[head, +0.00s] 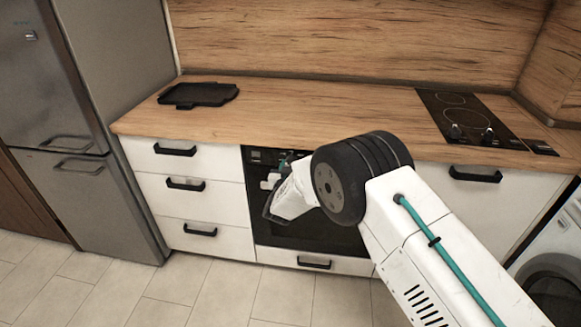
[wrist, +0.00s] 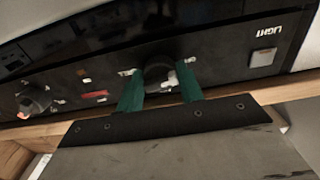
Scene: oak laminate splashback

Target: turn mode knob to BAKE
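A dark round knob (wrist: 160,76) sits on the black oven control panel (wrist: 222,66) in the wrist view, with small pale marks around it that are too blurred to read. My gripper (wrist: 161,90) has its two green fingers on either side of this knob, with a gap between them. I cannot tell whether the fingers touch it. In the head view my gripper (head: 283,163) is at the top of the oven (head: 318,235), and my arm hides part of the panel. I cannot read BAKE or the knob's setting.
A second knob (wrist: 33,100) is at the left of the wrist view. A square button (wrist: 263,57) under an upside-down LIGHT label is at the right. A black tray (head: 198,95) and a cooktop (head: 468,120) are on the counter.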

